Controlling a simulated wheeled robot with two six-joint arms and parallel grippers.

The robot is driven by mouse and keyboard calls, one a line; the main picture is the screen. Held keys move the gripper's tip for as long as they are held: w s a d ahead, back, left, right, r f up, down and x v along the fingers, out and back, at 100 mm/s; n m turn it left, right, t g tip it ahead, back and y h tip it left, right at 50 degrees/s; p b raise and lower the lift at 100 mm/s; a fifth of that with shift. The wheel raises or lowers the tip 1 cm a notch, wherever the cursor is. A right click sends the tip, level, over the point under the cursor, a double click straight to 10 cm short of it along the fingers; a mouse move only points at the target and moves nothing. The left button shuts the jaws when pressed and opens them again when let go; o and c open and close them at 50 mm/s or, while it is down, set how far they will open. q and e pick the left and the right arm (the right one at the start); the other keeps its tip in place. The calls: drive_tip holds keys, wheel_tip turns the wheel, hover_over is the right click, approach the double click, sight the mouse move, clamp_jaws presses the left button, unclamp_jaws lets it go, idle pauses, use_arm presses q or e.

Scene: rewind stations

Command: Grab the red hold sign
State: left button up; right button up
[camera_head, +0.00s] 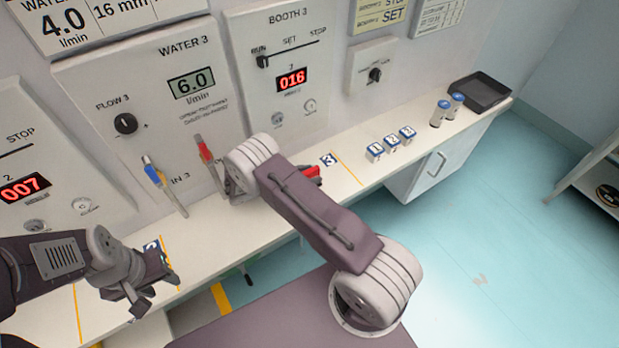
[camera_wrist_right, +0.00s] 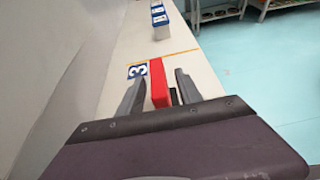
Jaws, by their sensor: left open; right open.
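The red hold sign (camera_wrist_right: 159,84) shows in the right wrist view as a red upright piece between the two open fingers of my right gripper (camera_wrist_right: 158,92). The fingers stand on either side of it, with a gap visible at the left finger. My left gripper (camera_head: 150,290) is open and empty above the bench at the lower left.
The narrow white bench (camera_head: 345,181) runs along the panel wall. Numbered blue-white blocks (camera_head: 391,143), two blue-capped jars (camera_head: 448,107) and a black tray (camera_head: 480,93) stand farther right.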

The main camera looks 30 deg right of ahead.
drive_tip(key=shift+d+f, duration=0.1)
drive_tip(key=shift+d, duration=0.05)
clamp_jaws()
drive_tip(key=shift+r, duration=0.6)
wheel_tip(320, 180, up, 3)
drive_tip(key=shift+r+b, duration=0.15)
drive_tip(key=shift+b, duration=0.15)
drive_tip(key=s+d+r, duration=0.6)
drive_tip(key=s, duration=0.3)
drive_tip(key=shift+s+d+r, duration=0.25)
drive_tip(key=shift+d+r, duration=0.05)
drive_tip(key=shift+r, duration=0.05)
